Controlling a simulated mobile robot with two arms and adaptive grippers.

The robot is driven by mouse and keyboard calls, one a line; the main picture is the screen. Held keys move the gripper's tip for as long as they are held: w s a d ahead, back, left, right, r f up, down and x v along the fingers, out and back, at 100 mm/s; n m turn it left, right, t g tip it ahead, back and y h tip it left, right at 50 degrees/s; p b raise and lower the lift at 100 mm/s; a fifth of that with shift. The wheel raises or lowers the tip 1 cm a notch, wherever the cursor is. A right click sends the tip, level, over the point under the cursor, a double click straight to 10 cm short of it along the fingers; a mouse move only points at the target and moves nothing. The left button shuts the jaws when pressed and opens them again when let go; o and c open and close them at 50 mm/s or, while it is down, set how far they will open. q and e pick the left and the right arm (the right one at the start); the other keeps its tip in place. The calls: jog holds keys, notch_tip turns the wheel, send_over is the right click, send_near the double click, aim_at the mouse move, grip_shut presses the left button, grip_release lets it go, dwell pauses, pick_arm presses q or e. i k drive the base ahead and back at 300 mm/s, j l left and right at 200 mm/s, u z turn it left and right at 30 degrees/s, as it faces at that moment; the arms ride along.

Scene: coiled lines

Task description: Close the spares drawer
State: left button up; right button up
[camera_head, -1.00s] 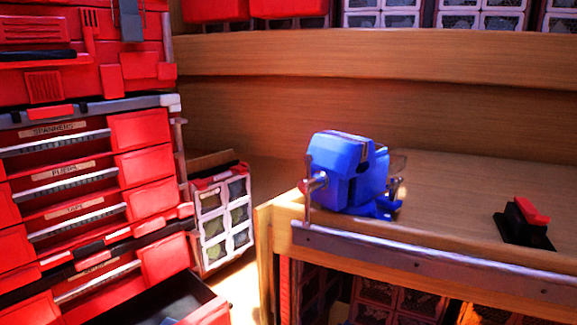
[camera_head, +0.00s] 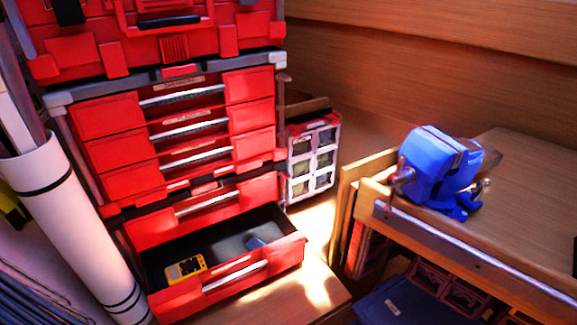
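The open drawer (camera_head: 280,262) is the bottom one of the red tool chest (camera_head: 108,122), at the lower middle of the head view. It is pulled well out, with a silver handle bar across its red front. A yellow device (camera_head: 185,268) with a small screen and a small blue-grey item (camera_head: 256,243) lie inside it. I cannot read a label on this drawer. The drawers above it are shut. Neither of my grippers shows in the head view.
A white rolled tube (camera_head: 62,205) leans left of the chest, with coiled lines (camera_head: 40,300) below it. A rack of small bins (camera_head: 312,160) stands right of the chest. A workbench (camera_head: 520,180) with a blue vise (camera_head: 435,170) is at right.

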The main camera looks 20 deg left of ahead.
aim_at(233, 268)
jog(key=u, duration=1)
